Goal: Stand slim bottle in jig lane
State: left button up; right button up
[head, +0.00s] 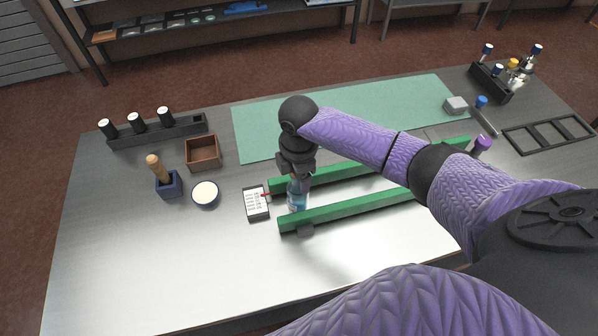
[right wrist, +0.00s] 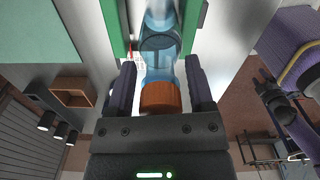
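A clear blue slim bottle (head: 297,197) with an orange cap (right wrist: 160,98) stands near the left end of the jig lane, between its two green rails (head: 345,212). The right wrist view shows the blue bottle body (right wrist: 160,45) beyond the cap. My right gripper (head: 298,180) reaches down over the bottle. Its two fingers (right wrist: 160,85) are on either side of the cap and neck, with a narrow gap showing on each side. The gripper hides the bottle's top in the head view. Dark parts of what seems my left arm show at the right wrist view's right edge; its fingers are unclear.
A purple-capped bottle (head: 481,146) is at the lane's right end. A label card (head: 256,203), a white-topped bowl (head: 205,194), a blue block with a wooden handle (head: 168,186) and a brown box (head: 203,153) are to the left. The front left table is clear.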

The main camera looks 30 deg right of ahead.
jog(key=shift+o, duration=0.5)
jog(key=shift+r, duration=0.15)
notch_tip(320, 180, up, 12)
jog(key=shift+p, duration=1.15)
